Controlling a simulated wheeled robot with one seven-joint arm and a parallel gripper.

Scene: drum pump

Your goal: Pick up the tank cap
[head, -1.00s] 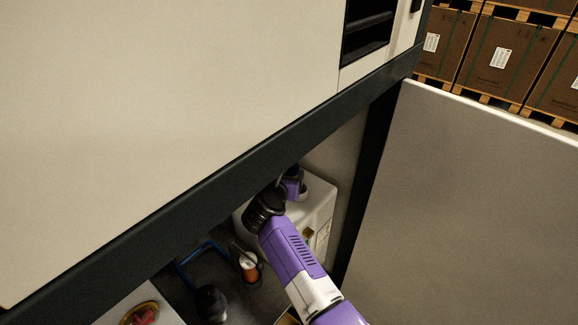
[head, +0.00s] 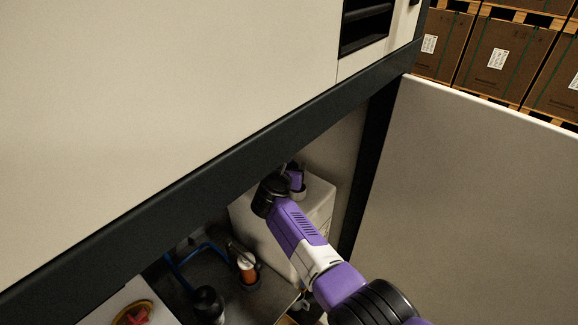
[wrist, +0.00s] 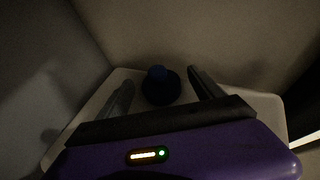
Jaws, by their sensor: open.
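In the wrist view the tank cap (wrist: 160,87) is a dark blue round cap with a raised knob. It sits on top of the pale tank (wrist: 262,103). My gripper (wrist: 160,84) is open, with one finger on each side of the cap and a gap to each; I cannot tell its height relative to the cap. In the head view the white tank (head: 318,203) stands inside the cabinet under the dark frame bar. My arm and wrist cover the cap there, and the fingertips are hidden.
The dark cabinet bar (head: 210,185) runs above my arm. An open door panel (head: 480,200) stands on the right. Left of the tank are an orange-and-white part (head: 247,267), a black round part (head: 208,303) and a blue hose (head: 183,272). A red knob (head: 136,316) is at lower left.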

